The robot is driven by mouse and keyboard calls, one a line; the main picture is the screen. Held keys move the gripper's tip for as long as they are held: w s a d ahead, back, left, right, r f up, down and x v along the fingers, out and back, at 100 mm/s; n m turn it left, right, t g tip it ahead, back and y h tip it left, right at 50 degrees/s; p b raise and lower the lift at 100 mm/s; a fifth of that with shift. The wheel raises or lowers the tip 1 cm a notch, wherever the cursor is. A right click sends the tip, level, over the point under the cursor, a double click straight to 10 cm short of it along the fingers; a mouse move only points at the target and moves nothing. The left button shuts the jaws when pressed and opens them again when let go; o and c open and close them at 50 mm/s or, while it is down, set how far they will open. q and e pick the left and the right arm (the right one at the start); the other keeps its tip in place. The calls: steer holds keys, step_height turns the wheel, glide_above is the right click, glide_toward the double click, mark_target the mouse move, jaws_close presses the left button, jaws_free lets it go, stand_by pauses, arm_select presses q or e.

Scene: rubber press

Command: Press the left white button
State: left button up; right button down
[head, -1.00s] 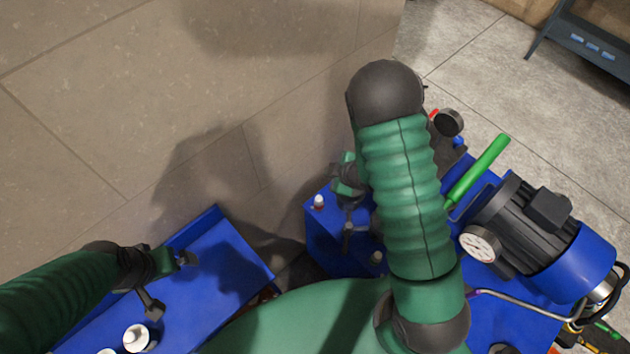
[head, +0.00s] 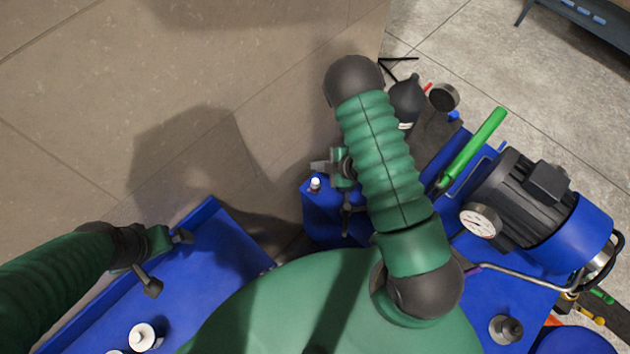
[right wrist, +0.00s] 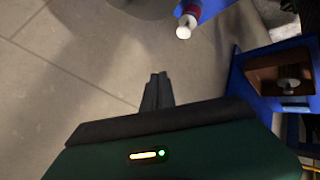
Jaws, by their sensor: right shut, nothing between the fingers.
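A white button (head: 315,184) with a red collar stands on the left end of the blue machine (head: 322,222). It also shows in the right wrist view (right wrist: 184,31), beyond and right of the fingertips. My right gripper (head: 319,167) is shut and empty beside this button, just above it in the head picture, partly covered by my arm. Its closed fingers show in the right wrist view (right wrist: 158,78), apart from the button there. My left gripper (head: 183,237) hovers over the blue tray at the left; its finger gap is not clear.
A blue tray (head: 225,235) at the left holds white round parts (head: 141,336). A green lever (head: 474,147), a dial gauge (head: 480,220) and a motor (head: 520,195) stand right of my right arm. The right wrist view shows a blue box (right wrist: 262,72) with a pale knob inside.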

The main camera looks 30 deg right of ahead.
arm_select(q)
step_height(320, 180, down, 5)
steer(key=b, duration=0.4)
steer(key=shift+s+r, duration=0.1)
steer(key=shift+s, duration=0.05)
arm_select(e)
glide_above(318, 182)
step_height(318, 182, down, 6)
steer(key=shift+r, duration=0.2)
arm_select(q)
steer(key=shift+f, duration=0.3)
arm_select(e)
steer(key=shift+f, duration=0.45)
steer(key=shift+r, duration=0.1)
arm_select(q)
steer(key=shift+b, duration=0.35)
steer(key=shift+f, duration=0.2)
arm_select(e)
steer(key=shift+f, duration=0.4)
